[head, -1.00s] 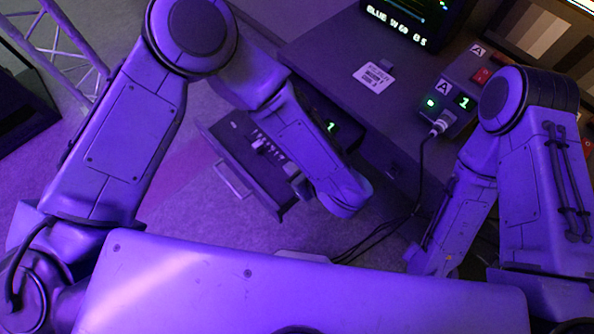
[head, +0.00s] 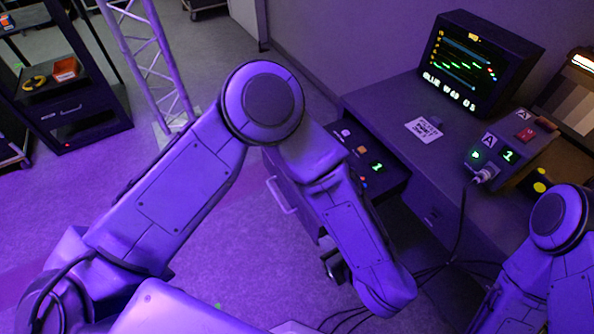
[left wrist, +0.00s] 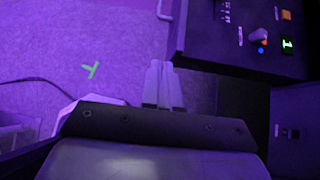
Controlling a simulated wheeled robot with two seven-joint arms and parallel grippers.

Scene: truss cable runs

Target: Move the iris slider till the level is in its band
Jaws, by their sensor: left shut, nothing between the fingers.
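My left gripper (left wrist: 163,78) is shut and empty in the left wrist view, its two pale fingers side by side over the floor. A dark control panel (left wrist: 205,45) lies just right of the fingertips, apart from them. I cannot tell which control is the iris slider; my left arm covers much of the panel (head: 395,178) in the head view. The monitor (head: 465,65) shows a green stepped trace; its band is too small to read. My right gripper is out of view.
A handle (head: 282,195) sticks out at the panel's left. A truss (head: 150,65) and shelf rack (head: 75,95) stand left, with open floor between.

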